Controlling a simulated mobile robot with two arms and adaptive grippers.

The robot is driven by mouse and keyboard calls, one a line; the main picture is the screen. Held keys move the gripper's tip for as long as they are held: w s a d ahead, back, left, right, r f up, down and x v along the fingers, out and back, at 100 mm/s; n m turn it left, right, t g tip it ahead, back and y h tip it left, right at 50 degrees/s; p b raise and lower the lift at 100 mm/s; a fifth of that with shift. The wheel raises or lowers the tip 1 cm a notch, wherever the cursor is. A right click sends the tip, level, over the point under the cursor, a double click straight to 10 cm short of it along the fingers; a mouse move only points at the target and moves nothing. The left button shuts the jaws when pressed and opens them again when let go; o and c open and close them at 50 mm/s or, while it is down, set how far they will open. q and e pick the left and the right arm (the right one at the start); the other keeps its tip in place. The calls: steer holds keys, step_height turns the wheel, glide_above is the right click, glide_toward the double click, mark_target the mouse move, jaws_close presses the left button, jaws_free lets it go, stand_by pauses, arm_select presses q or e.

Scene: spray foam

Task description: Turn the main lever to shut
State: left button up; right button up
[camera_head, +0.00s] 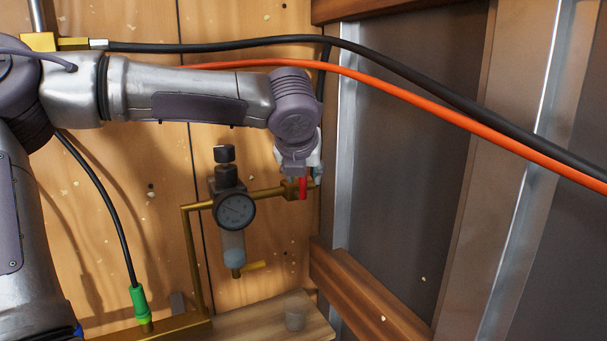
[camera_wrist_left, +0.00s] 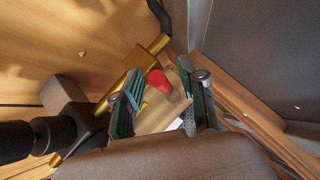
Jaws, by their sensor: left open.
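In the left wrist view the red lever (camera_wrist_left: 157,79) lies between the two fingers, with a gap to each side. My left gripper (camera_head: 301,170) is at the fitting, just above the lever, and partly hides it and the valve. In the left wrist view my left gripper (camera_wrist_left: 160,78) has its fingers spread, open around the lever. I cannot tell whether a finger touches it. My right gripper is out of view.
A pressure gauge (camera_head: 235,211) with a black knob (camera_head: 224,154) stands left of the lever. A small yellow lever (camera_head: 256,265) is below it. Black (camera_head: 415,75) and orange (camera_head: 425,112) hoses cross above. A metal stud (camera_head: 345,130) is close on the right.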

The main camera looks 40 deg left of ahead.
arm_select(q)
steer(key=v, duration=1.1)
steer(key=shift+s+d, duration=0.1)
steer(key=shift+d, duration=0.05)
